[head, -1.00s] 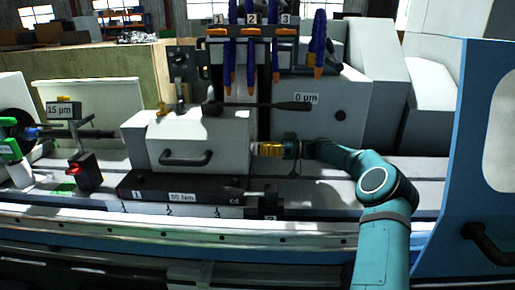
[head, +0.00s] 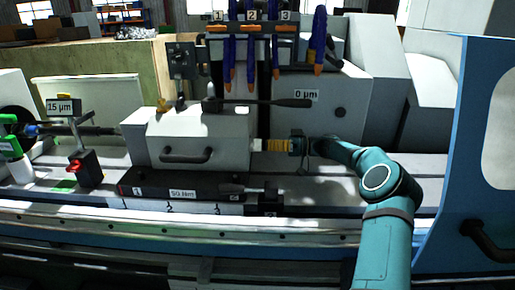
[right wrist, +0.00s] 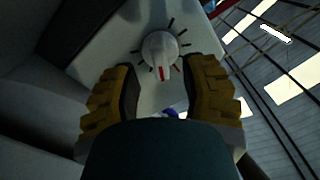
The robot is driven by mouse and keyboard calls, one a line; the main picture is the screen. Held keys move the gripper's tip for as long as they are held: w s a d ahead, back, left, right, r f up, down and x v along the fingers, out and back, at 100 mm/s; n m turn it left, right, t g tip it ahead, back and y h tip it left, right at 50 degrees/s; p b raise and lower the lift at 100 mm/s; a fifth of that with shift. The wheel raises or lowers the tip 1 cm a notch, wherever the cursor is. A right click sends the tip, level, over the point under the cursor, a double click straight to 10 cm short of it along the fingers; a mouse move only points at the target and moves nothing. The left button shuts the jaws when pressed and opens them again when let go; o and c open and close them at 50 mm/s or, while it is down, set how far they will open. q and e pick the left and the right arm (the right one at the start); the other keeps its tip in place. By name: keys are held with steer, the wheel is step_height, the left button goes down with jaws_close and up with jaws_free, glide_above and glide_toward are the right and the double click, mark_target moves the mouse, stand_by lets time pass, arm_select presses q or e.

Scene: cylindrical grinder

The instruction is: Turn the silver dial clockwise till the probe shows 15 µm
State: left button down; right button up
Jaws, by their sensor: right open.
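The silver dial (right wrist: 160,50) shows in the right wrist view as a round knob on a pale face with black tick marks. Its red-marked pointer points down, near a red tick at lower right. My right gripper (right wrist: 162,88) is open, with one yellow-padded finger on either side below the dial; I see no contact. In the head view the right gripper (head: 270,145) is at the right end of the white housing (head: 205,135), and the dial cannot be made out there. A display reading 15 µm (head: 59,107) is at the left, above a red-knobbed stand. My left gripper is not in view.
A 0 µm label (head: 306,95) is on the pale block behind the gripper. A dark lever (head: 265,102) lies above the housing, and blue hoses with orange tips (head: 250,75) hang over it. A blue panel (head: 455,190) stands at the right.

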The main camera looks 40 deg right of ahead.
steer(key=shift+b+v, duration=0.3)
steer(key=shift+v, duration=2.1)
steer(key=shift+a+f, duration=0.1)
steer(key=shift+a, duration=0.05)
